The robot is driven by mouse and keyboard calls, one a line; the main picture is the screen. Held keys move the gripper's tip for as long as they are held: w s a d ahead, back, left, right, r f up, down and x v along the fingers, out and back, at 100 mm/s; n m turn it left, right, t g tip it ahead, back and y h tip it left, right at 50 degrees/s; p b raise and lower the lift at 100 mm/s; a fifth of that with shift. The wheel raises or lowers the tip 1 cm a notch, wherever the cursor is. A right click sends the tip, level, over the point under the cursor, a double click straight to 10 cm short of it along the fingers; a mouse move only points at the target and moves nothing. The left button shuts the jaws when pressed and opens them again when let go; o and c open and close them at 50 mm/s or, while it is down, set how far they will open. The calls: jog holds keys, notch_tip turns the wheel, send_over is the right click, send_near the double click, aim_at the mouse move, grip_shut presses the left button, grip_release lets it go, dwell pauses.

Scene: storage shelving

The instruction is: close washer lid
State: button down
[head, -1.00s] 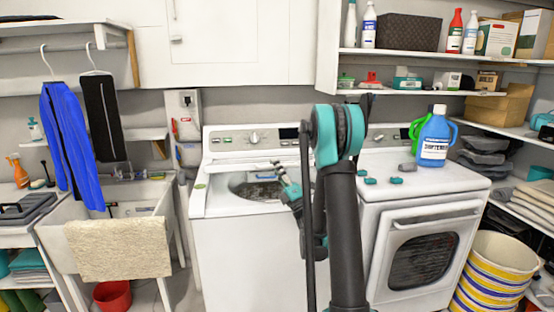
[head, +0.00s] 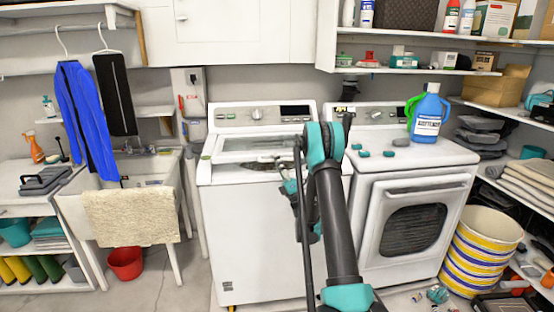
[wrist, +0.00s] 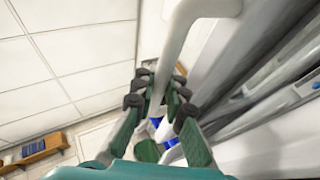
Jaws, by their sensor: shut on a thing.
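The white washer (head: 252,235) stands left of my arm in the head view. Its lid (head: 255,146), with a glassy panel, is tilted over the tub opening, and a dark gap (head: 262,165) shows under its front edge. My gripper is partly hidden by my arm near the washer's front right in the head view. In the wrist view my gripper (wrist: 158,90) has its fingers closed around a white rim (wrist: 180,45), which looks like the lid's edge. The exact contact at the fingertips is hard to see.
A white dryer (head: 413,220) stands right of the washer, with a blue detergent bottle (head: 428,118) and small teal items on top. A sink with a beige towel (head: 130,216) is at left, a red bucket (head: 125,263) below. A striped basket (head: 482,250) stands at right.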

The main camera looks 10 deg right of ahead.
jog(key=shift+s, duration=0.1)
jog(key=c, duration=1.8)
grip_release()
jog(key=shift+c, duration=0.2)
notch_tip(320, 180, up, 9)
jog(key=shift+o, duration=0.6)
jog(key=shift+r, duration=0.45)
jog(key=shift+c, duration=0.2)
